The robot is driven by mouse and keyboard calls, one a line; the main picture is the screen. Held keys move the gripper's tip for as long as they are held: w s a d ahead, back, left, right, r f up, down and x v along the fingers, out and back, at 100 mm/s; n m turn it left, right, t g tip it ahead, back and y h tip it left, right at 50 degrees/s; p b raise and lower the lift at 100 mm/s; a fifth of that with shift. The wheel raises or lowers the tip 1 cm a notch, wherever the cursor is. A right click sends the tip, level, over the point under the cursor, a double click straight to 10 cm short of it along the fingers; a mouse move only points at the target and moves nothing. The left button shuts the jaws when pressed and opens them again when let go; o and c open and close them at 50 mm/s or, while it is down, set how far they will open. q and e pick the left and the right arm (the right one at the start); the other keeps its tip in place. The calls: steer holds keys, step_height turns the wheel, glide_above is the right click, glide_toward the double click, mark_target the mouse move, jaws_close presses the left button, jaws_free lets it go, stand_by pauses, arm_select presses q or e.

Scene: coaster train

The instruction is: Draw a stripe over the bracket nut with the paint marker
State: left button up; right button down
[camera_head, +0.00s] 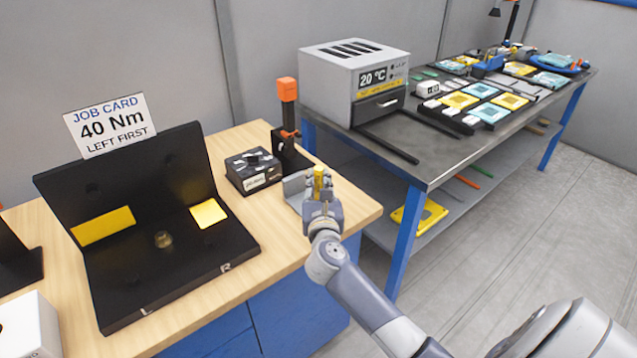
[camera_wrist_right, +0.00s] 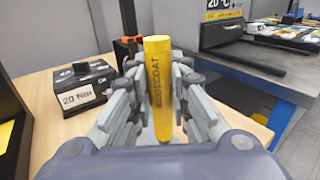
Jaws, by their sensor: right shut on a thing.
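The yellow paint marker (camera_head: 319,179) stands roughly upright in my right gripper (camera_head: 321,196), over the right end of the wooden bench. The wrist view shows the marker (camera_wrist_right: 159,85), with dark lettering, between both fingers of the right gripper (camera_wrist_right: 157,78). The black L-shaped bracket (camera_head: 195,263) sits on the bench to the left, apart from the gripper. A small brass-coloured nut (camera_head: 163,239) is on its lower plate, between two yellow patches. The plate carries an L and an R mark. My left gripper is not in view.
A black box (camera_head: 253,168) and an orange-topped tool in a dark stand (camera_head: 290,153) stand between the bracket and my gripper, towards the back. A job card (camera_head: 110,124) reads 40 Nm, left first. A grey metal table (camera_head: 440,150) with an oven (camera_head: 352,82) is at right.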

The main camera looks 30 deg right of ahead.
mark_target(320, 170)
steer(key=shift+f, duration=0.35)
steer(key=shift+s, duration=0.35)
stand_by(0.6)
steer(key=shift+r, duration=0.15)
steer(key=shift+r+p, duration=2.4)
steer(key=shift+p, duration=0.2)
